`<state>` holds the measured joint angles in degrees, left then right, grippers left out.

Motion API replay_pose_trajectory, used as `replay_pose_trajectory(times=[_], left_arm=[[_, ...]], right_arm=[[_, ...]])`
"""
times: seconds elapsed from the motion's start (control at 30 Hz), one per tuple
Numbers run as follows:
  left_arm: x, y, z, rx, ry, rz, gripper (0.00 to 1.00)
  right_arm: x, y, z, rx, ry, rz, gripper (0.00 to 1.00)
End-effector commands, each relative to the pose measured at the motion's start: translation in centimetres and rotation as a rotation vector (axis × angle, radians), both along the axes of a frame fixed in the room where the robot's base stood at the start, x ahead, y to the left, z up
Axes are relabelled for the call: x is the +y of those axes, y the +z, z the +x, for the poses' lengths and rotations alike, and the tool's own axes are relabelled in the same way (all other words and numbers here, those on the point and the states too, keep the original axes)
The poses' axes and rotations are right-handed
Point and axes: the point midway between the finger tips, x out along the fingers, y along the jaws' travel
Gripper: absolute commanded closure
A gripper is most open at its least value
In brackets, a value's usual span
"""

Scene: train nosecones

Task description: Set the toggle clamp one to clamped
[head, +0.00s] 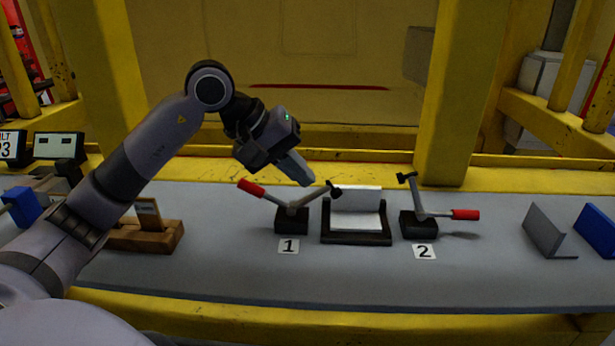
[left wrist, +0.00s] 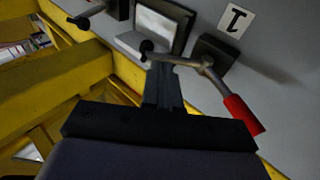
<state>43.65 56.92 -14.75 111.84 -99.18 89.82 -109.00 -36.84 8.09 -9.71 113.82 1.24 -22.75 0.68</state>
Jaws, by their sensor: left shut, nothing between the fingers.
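Toggle clamp one (head: 291,217) stands on the grey bench behind the label "1" (head: 288,246). Its red handle (head: 251,188) points up and to the left, and its black-tipped arm (head: 321,193) slants up to the right. My left gripper (head: 304,181) is shut and empty, just above and behind the clamp, between handle and arm tip. In the left wrist view the shut fingers (left wrist: 162,75) lie beside the clamp's arm, with the red handle (left wrist: 242,115) to the right. I cannot tell whether they touch. My right gripper is not in view.
A black-framed fixture with a white plate (head: 356,214) stands right of clamp one. Toggle clamp two (head: 419,222) is beyond it, red handle low to the right. A wooden block (head: 158,235) is at left. The bench front (head: 350,280) is clear.

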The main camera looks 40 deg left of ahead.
Motion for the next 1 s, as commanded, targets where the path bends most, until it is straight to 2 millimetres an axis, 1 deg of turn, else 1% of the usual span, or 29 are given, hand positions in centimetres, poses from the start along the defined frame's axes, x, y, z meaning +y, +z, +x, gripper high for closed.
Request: replay_pose_trajectory(times=[0.1,0.2,0.67,0.77,1.0], left_arm=[[-0.6,-1.1,0.6,0.003,-0.002,-0.001,1.0],[-0.8,-1.5,0.9,0.001,-0.001,0.001,1.0],[-0.9,-1.6,1.0,0.002,-0.001,0.005,1.0],[-1.0,-1.5,1.1,0.011,-0.001,0.017,1.0],[-1.6,-1.5,1.5,0.062,-0.001,0.106,1.0]], right_arm=[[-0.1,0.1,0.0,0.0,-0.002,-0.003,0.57],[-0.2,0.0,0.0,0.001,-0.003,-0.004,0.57],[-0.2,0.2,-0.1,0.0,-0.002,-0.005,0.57],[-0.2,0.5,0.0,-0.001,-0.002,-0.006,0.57],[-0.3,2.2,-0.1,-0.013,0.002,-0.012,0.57]])
